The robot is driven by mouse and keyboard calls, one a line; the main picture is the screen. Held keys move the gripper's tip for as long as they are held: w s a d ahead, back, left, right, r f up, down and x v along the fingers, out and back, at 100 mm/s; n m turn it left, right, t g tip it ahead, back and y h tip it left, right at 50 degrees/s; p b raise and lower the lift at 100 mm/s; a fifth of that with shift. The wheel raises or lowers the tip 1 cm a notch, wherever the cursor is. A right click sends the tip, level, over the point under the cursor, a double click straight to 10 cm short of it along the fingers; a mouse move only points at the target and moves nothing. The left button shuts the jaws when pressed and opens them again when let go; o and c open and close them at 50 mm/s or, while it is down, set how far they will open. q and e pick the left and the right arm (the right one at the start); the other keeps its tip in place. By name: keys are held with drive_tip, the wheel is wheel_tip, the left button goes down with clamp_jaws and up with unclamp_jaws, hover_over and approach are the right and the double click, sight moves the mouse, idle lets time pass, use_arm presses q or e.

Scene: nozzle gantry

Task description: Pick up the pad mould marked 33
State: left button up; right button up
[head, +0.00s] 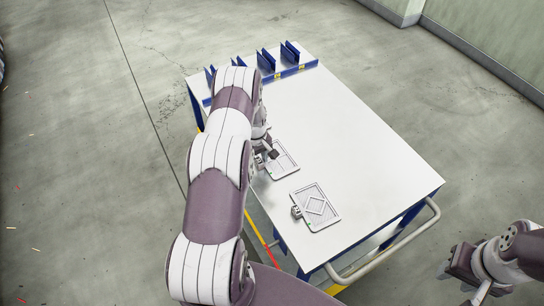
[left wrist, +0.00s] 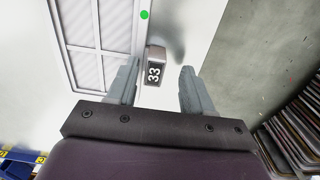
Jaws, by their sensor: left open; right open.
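The pad mould marked 33 lies flat on the white table; its grey framed plate (left wrist: 98,35) shows at the upper left of the left wrist view. Its small block handle (left wrist: 154,66) carries the label 33. In the head view the same mould (head: 283,160) is partly hidden by my left arm. My left gripper (left wrist: 160,80) is open, with one finger on each side of the handle and gaps on both sides. In the head view it (head: 266,157) is mostly hidden. My right gripper (head: 462,278) is open and empty, off the table's near right corner.
A second pad mould (head: 316,207) with a diamond pattern lies nearer on the white table (head: 345,125). Blue upright holders (head: 267,62) stand along the far edge. A rail handle (head: 385,250) runs along the near edge. The table's right side is clear.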

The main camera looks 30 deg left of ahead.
use_arm(q)
drive_tip(key=shift+w+d+f, duration=0.1)
drive_tip(key=shift+w+d, duration=0.25)
drive_tip(key=shift+w, duration=0.1)
drive_tip(key=shift+c, duration=0.3)
drive_tip(key=c, duration=0.5)
drive_tip(key=shift+s+a, duration=0.15)
drive_tip(key=shift+a, duration=0.05)
clamp_jaws()
